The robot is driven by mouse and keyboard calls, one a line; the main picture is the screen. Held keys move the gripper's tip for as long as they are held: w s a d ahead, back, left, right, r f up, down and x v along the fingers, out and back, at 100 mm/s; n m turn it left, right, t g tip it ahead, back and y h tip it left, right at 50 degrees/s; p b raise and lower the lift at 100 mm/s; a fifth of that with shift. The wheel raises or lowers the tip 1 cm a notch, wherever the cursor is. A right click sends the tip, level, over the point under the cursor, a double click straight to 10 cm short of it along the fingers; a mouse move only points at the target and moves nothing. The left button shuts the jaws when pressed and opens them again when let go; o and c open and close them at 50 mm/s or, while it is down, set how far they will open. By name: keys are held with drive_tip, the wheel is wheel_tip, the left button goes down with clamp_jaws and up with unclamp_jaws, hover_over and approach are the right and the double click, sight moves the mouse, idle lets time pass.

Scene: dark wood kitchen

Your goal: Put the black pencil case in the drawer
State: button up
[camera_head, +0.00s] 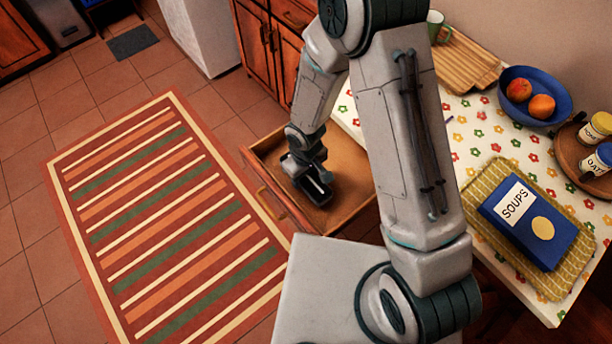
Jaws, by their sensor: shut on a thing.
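An open wooden drawer (346,190) stands out below the flowered countertop, with its front panel (275,200) towards the striped rug. My gripper (312,183) points down inside the drawer's outline. It is shut on the black pencil case (319,190), a small dark shape with a pale streak. The case is low over or on the drawer floor; I cannot tell whether it touches. The gripper covers part of the case, and my arm hides the drawer's right part.
The flowered countertop (475,140) holds a blue fruit bowl (549,116), a blue soups book (528,222) on a yellow cloth (480,215), a wooden board (466,68), a green mug (436,24) and a round tray with jars. The striped rug (160,215) lies on clear floor at left.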

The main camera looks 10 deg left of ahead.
drive_tip(key=shift+f, duration=0.65)
drive_tip(key=shift+f, duration=0.2)
drive_tip(key=o, duration=1)
wheel_tip(320, 180, up, 12)
drive_tip(key=shift+r+p, duration=0.2)
drive_tip(key=shift+p, duration=0.35)
